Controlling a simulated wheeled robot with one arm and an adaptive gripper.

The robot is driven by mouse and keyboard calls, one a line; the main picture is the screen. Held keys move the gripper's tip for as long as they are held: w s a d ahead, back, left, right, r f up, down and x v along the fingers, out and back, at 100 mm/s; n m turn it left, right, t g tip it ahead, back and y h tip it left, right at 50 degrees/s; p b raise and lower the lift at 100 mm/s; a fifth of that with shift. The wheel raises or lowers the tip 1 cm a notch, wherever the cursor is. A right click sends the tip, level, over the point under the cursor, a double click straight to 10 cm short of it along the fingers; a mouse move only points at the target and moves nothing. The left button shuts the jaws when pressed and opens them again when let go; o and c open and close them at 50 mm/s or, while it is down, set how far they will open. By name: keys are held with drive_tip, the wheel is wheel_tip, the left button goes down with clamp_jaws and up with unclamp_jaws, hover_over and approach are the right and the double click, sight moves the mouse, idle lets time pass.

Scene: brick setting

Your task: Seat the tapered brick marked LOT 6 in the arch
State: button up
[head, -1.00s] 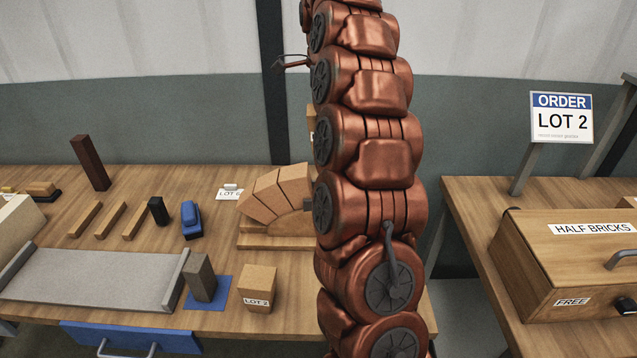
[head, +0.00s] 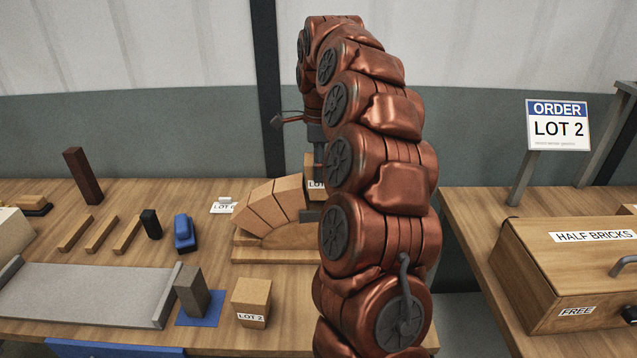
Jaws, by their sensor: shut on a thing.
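My gripper (head: 317,150) points down above the arch and is shut on a tan brick (head: 309,172). The brick's white label shows only "LO"; my arm hides the rest, so its number is unreadable. The arch (head: 268,207) is made of tan wedge bricks on a wooden form, and its right part is hidden behind my arm. The held brick is at the right end of the visible wedges; I cannot tell whether it touches them. A card (head: 222,208) that seems to read LOT 6 lies left of the arch.
A tan block marked LOT 2 (head: 251,301) stands at the front, beside a grey-brown block (head: 192,292) on a blue mat. An order sign (head: 558,126) reads LOT 2. A HALF BRICKS box (head: 565,265) stands on the right table. Wooden strips and a dark post (head: 83,175) are left.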

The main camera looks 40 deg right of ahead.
sight(319, 184)
drive_tip(key=shift+f+p, duration=0.45)
drive_tip(key=shift+f, duration=2.3)
drive_tip(key=o, duration=1.4)
drive_tip(key=shift+w, duration=0.1)
wheel_tip(319, 184, up, 11)
drive_tip(key=shift+d+f+b, duration=0.1)
drive_tip(key=shift+f+b, duration=0.1)
drive_tip(key=shift+b, duration=0.7)
drive_tip(key=shift+r, duration=0.65)
